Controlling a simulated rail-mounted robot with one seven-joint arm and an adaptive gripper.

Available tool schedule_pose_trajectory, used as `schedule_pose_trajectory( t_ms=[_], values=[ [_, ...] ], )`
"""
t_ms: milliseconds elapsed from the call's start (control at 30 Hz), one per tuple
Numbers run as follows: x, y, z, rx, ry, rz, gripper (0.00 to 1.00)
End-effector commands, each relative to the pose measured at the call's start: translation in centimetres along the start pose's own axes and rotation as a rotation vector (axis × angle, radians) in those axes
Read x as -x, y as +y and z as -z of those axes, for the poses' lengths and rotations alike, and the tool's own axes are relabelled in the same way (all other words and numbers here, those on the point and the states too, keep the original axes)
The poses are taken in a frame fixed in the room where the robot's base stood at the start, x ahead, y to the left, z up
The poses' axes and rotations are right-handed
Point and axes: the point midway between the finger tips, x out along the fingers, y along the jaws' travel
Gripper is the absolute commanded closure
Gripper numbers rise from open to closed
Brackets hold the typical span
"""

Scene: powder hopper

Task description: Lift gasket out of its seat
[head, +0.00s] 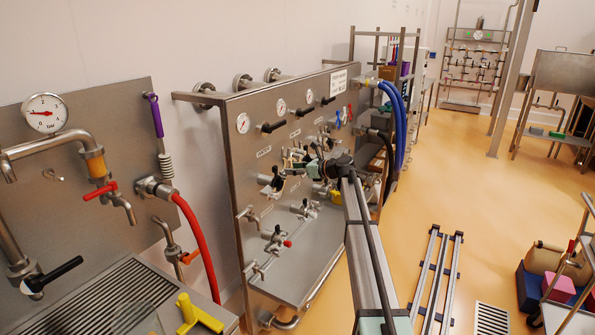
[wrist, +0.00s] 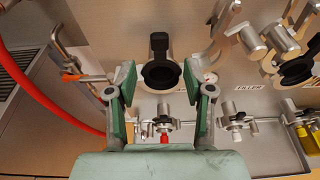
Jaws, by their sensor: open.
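A black round gasket (wrist: 161,75) with an upright tab sits in a round metal seat on the steel panel, in the upper middle of the wrist view. My gripper (wrist: 160,88) is open, its green-padded fingers to the left and right of the gasket in the picture. Nothing is held between them. I cannot tell how far the fingertips are from the panel. In the head view my gripper (head: 308,166) is at the middle of the panel, and the gasket cannot be made out there.
A similar black ring (wrist: 297,70) sits on another fitting to the right. Below are small valves, one with a red tip (wrist: 164,138). A red hose (wrist: 45,100) runs at the left. The steel panel (head: 250,210) carries gauges and levers. The floor (head: 480,190) to the right is partly clear.

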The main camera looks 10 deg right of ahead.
Motion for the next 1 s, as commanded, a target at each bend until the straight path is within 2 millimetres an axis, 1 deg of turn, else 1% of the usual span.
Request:
schedule_pose_trajectory(
  t_ms=[267, 500, 700, 833, 1000],
  values=[
    [-2.6, 0.0, 0.2, 0.002, 0.001, -0.002, 0.48],
    [-5.9, 0.0, 0.3, 0.003, 0.002, -0.002, 0.48],
    [-8.2, 0.0, 0.1, 0.002, 0.002, -0.002, 0.48],
    [-9.2, 0.0, 0.1, 0.003, 0.002, -0.001, 0.48],
    [-9.6, 0.0, 0.1, 0.003, 0.002, 0.000, 0.48]
  ],
)
